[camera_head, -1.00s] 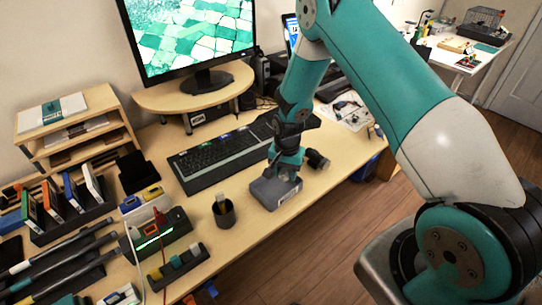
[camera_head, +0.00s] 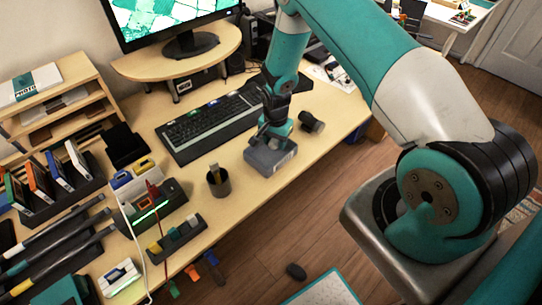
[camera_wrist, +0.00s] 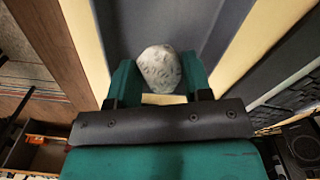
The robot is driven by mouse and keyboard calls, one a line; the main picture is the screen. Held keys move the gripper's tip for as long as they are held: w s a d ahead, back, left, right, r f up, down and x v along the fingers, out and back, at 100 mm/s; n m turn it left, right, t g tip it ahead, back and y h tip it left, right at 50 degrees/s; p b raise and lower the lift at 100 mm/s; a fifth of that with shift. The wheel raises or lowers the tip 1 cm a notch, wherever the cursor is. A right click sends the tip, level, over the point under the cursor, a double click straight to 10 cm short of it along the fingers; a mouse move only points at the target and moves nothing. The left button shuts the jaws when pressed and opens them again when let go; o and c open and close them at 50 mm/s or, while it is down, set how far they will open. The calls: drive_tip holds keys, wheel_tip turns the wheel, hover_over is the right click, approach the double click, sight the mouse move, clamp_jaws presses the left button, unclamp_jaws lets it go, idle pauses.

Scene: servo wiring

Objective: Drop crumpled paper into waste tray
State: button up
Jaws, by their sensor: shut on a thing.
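The crumpled paper (camera_wrist: 160,68) is a pale grey-white ball with dark marks in the wrist view. My gripper (camera_wrist: 159,78) is shut on it, with one green finger on each side. The waste tray (camera_head: 276,163) is a blue-grey box with a pale label near the desk's front edge. In the head view my gripper (camera_head: 272,140) is over this tray, and the paper is hidden there. In the wrist view the tray (camera_wrist: 205,18) lies behind and below the paper. I cannot tell the exact height between them.
A keyboard (camera_head: 208,127) lies behind the tray. A dark pen cup (camera_head: 219,184) stands to its left, and a black cylinder (camera_head: 311,122) lies to its right. A monitor stand (camera_head: 180,65) is at the back. The desk between cup and tray is clear.

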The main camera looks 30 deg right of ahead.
drive_tip(key=o, duration=0.9)
drive_tip(key=shift+o, duration=0.2)
wheel_tip(320, 180, up, 18)
drive_tip(key=b, duration=0.2)
drive_tip(key=shift+f+b, duration=0.25)
drive_tip(key=shift+b, duration=0.15)
drive_tip(key=shift+a, duration=0.1)
drive_tip(key=s+a+r+n+y, duration=0.2)
drive_tip(key=s+a+r+n, duration=0.7)
drive_tip(key=s+a+r, duration=0.4)
drive_tip(key=s+a+r+n+y, duration=0.1)
drive_tip(key=s+a+r+n, duration=0.1)
drive_tip(key=s+n, duration=0.3)
drive_tip(key=s+a+r+n+y, duration=0.1)
drive_tip(key=s+a+r+n, duration=0.2)
drive_tip(key=s, duration=0.5)
drive_tip(key=shift+s+r+n, duration=0.35)
drive_tip(key=shift+r+n, duration=0.1)
drive_tip(key=shift+n, duration=0.45)
